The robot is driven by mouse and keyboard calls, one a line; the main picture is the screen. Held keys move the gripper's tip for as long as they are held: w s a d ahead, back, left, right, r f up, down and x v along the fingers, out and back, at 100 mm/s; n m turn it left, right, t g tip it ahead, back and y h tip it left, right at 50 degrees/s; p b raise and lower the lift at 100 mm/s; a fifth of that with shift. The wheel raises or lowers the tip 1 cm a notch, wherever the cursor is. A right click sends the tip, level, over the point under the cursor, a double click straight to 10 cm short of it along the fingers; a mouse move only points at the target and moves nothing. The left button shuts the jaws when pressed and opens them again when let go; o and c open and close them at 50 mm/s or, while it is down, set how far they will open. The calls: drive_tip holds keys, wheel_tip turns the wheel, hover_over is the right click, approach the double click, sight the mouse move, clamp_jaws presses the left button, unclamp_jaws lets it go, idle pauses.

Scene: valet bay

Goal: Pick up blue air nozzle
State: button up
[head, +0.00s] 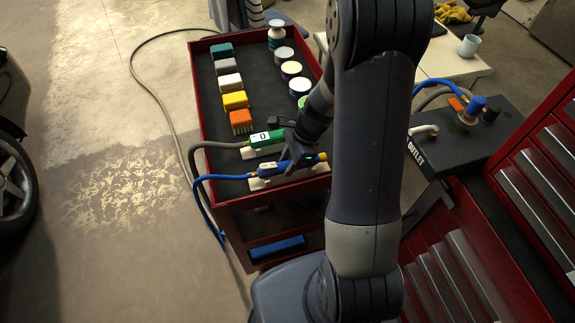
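The blue air nozzle (270,169) lies on a pale holder at the near end of the red cart's top, with a blue hose running from its left end. My gripper (293,162) points down at the right part of the blue nozzle, its dark fingers overlapping it in the picture. The arm and the small size hide whether the fingers are closed on it. A green nozzle (267,139) marked 0, with a grey hose, lies on a similar holder just behind the blue one.
The red cart (199,100) also carries several coloured blocks (235,101) and several round tins (291,68). On the right stand a dark unit marked OUTLET (450,150) and red drawers (545,190). A car wheel (14,190) is at far left; the floor between is mostly clear.

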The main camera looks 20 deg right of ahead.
drive_tip(key=c, duration=0.5)
drive_tip(key=shift+c, duration=0.2)
wheel_tip(320, 180, up, 10)
idle(0.4)
